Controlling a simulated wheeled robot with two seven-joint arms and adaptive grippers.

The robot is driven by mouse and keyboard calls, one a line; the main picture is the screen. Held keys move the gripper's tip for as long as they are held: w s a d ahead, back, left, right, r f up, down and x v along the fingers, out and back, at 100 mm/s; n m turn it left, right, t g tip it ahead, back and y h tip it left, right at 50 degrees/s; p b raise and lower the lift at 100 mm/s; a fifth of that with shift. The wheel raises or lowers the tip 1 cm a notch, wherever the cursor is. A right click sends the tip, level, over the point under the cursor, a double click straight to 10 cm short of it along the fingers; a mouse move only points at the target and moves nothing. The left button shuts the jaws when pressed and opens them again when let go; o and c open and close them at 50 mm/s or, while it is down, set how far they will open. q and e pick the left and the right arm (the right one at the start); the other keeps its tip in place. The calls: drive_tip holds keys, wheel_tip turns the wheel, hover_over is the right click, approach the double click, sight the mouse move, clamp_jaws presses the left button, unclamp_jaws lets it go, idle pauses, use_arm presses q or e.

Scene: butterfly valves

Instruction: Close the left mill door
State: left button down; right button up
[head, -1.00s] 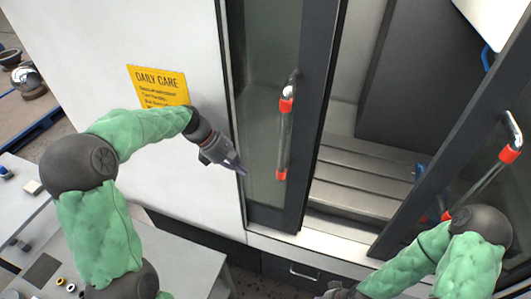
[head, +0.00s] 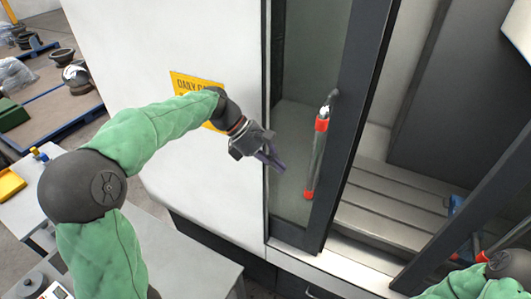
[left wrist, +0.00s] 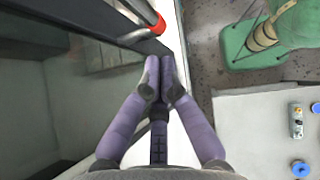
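The left mill door (head: 345,125) is a dark-framed glass panel with an upright bar handle (head: 316,158) that has red ends. The mill opening shows to the right of this door. My left gripper (head: 276,165) is in front of the door's glass, to the left of the handle and apart from it in the picture. In the left wrist view its purple fingers (left wrist: 163,78) meet at the tips, with nothing seen between them. A red handle end (left wrist: 158,24) shows just above the fingertips there. My right arm shows at the lower right; its gripper is out of view.
The right mill door (head: 480,185) stands across the opening, with my right arm in front of its lower part. The grey slotted mill bed (head: 390,205) lies inside. A white side panel (head: 195,150) with a yellow sign (head: 188,83) is left of the door.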

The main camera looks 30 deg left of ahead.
use_arm(q)
drive_tip(key=shift+w+d+f, duration=0.15)
drive_tip(key=shift+d+f, duration=0.05)
drive_tip(key=shift+d, duration=0.65)
drive_tip(key=shift+w+d+f, duration=0.15)
drive_tip(key=shift+d+f, duration=0.05)
drive_tip(key=shift+d, duration=0.6)
drive_tip(key=shift+w+d+f, duration=0.15)
drive_tip(key=shift+d+f, duration=0.05)
drive_tip(key=shift+d, duration=0.65)
drive_tip(key=shift+d+p, duration=0.1)
drive_tip(key=shift+p, duration=0.2)
